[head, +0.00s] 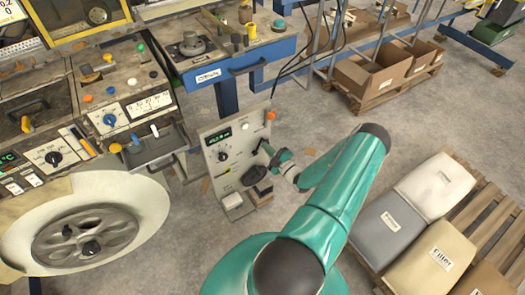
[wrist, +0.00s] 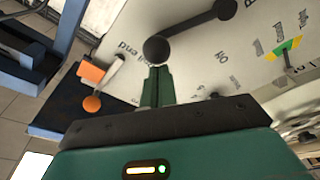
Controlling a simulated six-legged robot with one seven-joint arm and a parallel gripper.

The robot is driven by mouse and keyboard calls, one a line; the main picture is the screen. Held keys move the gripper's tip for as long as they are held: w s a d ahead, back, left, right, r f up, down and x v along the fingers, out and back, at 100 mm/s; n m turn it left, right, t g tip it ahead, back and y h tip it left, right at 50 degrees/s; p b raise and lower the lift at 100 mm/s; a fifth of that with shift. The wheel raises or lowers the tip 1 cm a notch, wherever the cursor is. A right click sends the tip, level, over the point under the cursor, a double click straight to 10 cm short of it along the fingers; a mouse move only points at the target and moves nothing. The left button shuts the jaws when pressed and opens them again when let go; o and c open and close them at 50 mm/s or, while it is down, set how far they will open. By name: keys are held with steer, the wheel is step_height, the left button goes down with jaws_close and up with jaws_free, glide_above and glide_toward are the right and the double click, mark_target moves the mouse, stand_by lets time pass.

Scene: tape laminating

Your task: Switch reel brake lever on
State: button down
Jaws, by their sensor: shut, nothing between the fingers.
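A grey-white control panel (head: 225,135) stands in the middle of the head view, with my gripper (head: 273,152) at its right side. In the wrist view a black lever (wrist: 190,32) runs slantwise across the panel face, with a round dark end at its upper right and a black ball (wrist: 157,49) at its lower left. Part of a label starting "Bra" shows beside the upper end. My gripper (wrist: 157,72) is shut and empty, its green fingertips right at the ball. I cannot tell whether they touch it.
An orange knob (wrist: 92,103) and a pale lever (wrist: 118,70) sit left of my fingers. A green-yellow scale (wrist: 286,50) is at the right. A blue-framed bench (head: 240,65) stands behind the panel.

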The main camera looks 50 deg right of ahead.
steer(key=shift+s+d+f+m, duration=0.15)
steer(key=shift+d+m, duration=0.1)
steer(key=shift+d, duration=0.2)
steer(key=shift+s+d+f+m, duration=0.15)
steer(key=shift+d+m, duration=0.1)
steer(key=shift+d, duration=0.15)
steer(key=s+a+r, duration=0.1)
steer(key=s+a, duration=0.3)
steer(key=s, duration=0.6)
steer(key=shift+s+a+r, duration=0.15)
steer(key=shift+s+a, duration=0.1)
stand_by(0.4)
